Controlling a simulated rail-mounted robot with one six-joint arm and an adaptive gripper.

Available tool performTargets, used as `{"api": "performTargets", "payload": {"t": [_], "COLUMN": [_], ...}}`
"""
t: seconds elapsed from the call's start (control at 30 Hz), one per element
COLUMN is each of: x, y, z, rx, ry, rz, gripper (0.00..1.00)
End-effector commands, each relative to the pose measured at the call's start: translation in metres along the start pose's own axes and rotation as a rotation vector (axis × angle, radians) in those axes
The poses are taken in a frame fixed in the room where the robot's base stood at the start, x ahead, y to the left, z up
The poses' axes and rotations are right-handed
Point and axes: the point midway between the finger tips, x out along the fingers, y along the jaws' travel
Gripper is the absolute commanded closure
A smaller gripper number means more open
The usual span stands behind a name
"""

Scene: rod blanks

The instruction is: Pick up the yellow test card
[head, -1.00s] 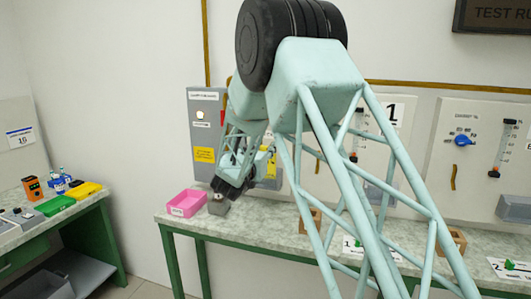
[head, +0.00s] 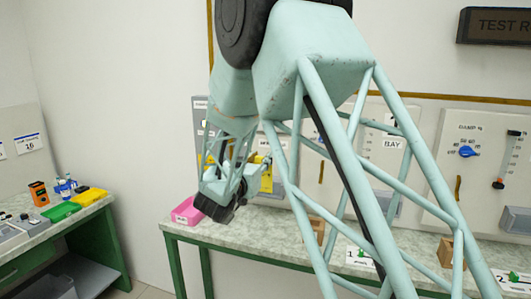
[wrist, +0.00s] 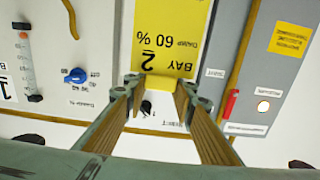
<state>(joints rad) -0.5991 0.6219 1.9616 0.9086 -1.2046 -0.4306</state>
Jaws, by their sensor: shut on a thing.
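The yellow test card (wrist: 172,30) shows upside down in the wrist view, with the print "BAY 2" and "DAMP 60 %". My gripper (wrist: 160,86) is shut on the card's near edge, at a yellow tab between the two fingertips. The card is in front of the grey cabinet and the white wall panel. In the head view a yellow patch (head: 266,180) beside my wrist looks like the card. My arm hides much of that area, and the fingers are not clear there.
A pink bin (head: 187,211) stands at the left end of the long bench (head: 275,222). A grey cabinet (wrist: 250,75) with a red handle and yellow label is close to the card's side. Wooden blocks (head: 445,252) stand along the bench. A side table (head: 85,228) stands at left.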

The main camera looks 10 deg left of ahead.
Motion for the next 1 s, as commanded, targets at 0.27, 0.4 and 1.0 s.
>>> {"api": "performTargets", "payload": {"t": [0.27, 0.4, 1.0], "x": [-0.054, -0.073, -0.093], "y": [-0.001, -0.001, 0.0], "z": [-0.001, -0.001, 0.0], "rx": [-0.001, -0.001, 0.0], "ry": [0.0, -0.001, 0.0], "rz": [-0.002, -0.001, 0.0], "gripper": [0.88, 0.88, 0.88]}}
